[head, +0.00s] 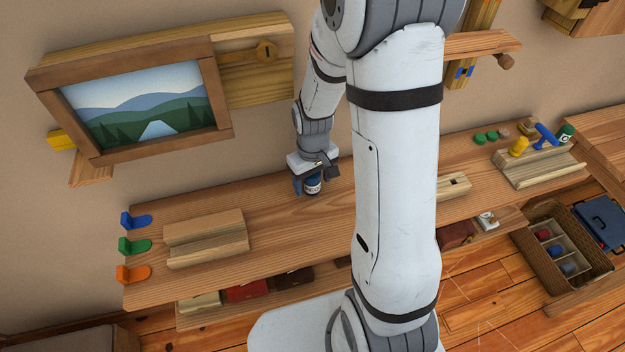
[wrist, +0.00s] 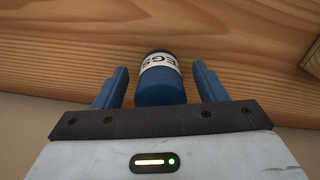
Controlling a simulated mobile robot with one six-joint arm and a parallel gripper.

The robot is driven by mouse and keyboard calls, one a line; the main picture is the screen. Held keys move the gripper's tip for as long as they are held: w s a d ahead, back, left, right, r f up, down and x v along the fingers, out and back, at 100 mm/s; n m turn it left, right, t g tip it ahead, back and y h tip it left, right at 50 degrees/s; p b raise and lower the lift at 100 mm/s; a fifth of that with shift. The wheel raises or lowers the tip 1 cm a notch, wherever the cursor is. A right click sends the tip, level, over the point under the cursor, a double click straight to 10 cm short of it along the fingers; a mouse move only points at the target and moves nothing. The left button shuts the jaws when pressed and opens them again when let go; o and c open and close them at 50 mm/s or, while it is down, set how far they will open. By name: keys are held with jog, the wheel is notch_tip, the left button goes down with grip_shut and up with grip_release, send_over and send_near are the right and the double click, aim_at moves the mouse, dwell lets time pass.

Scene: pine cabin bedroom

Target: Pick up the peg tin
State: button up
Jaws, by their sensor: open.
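The peg tin (head: 313,185) is a small blue cylinder with a white label. It stands on the wooden bench top (head: 280,215) near the wall. In the wrist view the tin (wrist: 160,85) shows part of its lettering, "EGS". My gripper (head: 306,187) is at the tin, and in the wrist view its two blue fingers (wrist: 160,88) are open, one on each side of the tin. A gap shows between each finger and the tin. My arm hides the middle of the bench in the head view.
A wooden block (head: 206,238) and blue, green and orange hooks (head: 134,246) are at the bench's left end. A framed landscape picture (head: 145,105) hangs behind. A grooved block (head: 540,165) with small coloured items is at the right. A wicker basket (head: 545,270) stands below right.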

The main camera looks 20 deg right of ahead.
jog(key=shift+f, duration=0.1)
jog(key=c, duration=1.1)
jog(key=shift+c, duration=0.2)
